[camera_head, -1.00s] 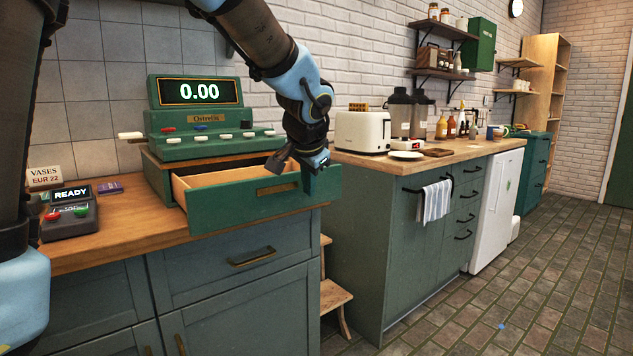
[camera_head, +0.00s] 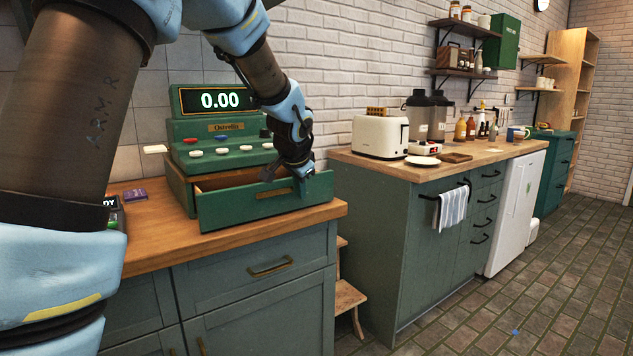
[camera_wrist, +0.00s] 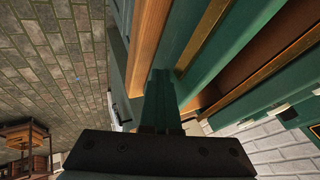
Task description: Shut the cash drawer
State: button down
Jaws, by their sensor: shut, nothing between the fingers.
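The green cash drawer (camera_head: 222,211) sticks part way out of the wooden base of the green cash register (camera_head: 218,140), on the wooden counter. A strip of its inside shows behind the front panel. The front has a brass-coloured handle. My gripper (camera_head: 318,188) is shut and empty, pointing down at the right end of the drawer front. It appears to be against the front's outer face, though contact is hard to confirm. In the wrist view the shut green fingers (camera_wrist: 160,100) reach toward green panels and a wood edge.
The wooden counter (camera_head: 150,245) runs under the register, with a card terminal (camera_head: 112,212) at the left, mostly hidden by my arm. To the right, across a gap with a wooden step stool (camera_head: 347,297), a second counter holds a toaster (camera_head: 380,136) and jars.

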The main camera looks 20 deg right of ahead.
jog(key=w+p, duration=0.1)
jog(key=w, duration=0.2)
jog(key=w+a+p, duration=0.1)
jog(key=w+p, duration=0.1)
jog(key=w, duration=0.1)
jog(key=w+p, duration=0.1)
jog(key=w, duration=0.2)
jog(key=shift+a+r, duration=0.1)
jog(key=shift+a, duration=0.25)
jog(key=shift+w+a+p, duration=0.1)
jog(key=shift+p, duration=0.2)
jog(key=shift+w, duration=0.1)
